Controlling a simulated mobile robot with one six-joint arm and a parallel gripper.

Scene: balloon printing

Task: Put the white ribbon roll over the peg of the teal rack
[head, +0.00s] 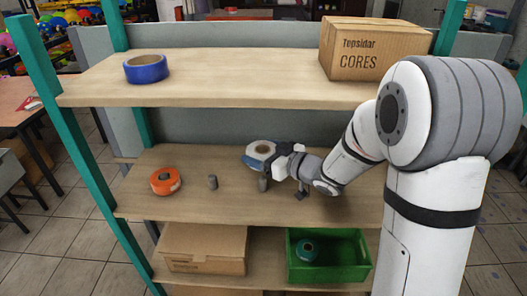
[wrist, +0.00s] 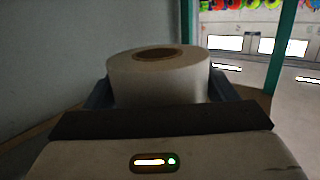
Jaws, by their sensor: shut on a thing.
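The white ribbon roll (head: 258,146) is in my gripper (head: 268,155), above the middle shelf of the teal rack (head: 40,85). In the wrist view the roll (wrist: 158,82) stands upright between the two dark fingers (wrist: 160,95), its brown core opening facing up. A short grey peg (head: 212,183) stands bare on the middle shelf, left of the roll. Another grey peg-like post (head: 263,184) shows just below the roll; whether it touches the roll cannot be told. The roll's underside is hidden.
An orange roll (head: 165,181) lies left on the middle shelf (head: 215,208). The top shelf holds a blue roll (head: 146,69) and a cardboard box (head: 372,50).

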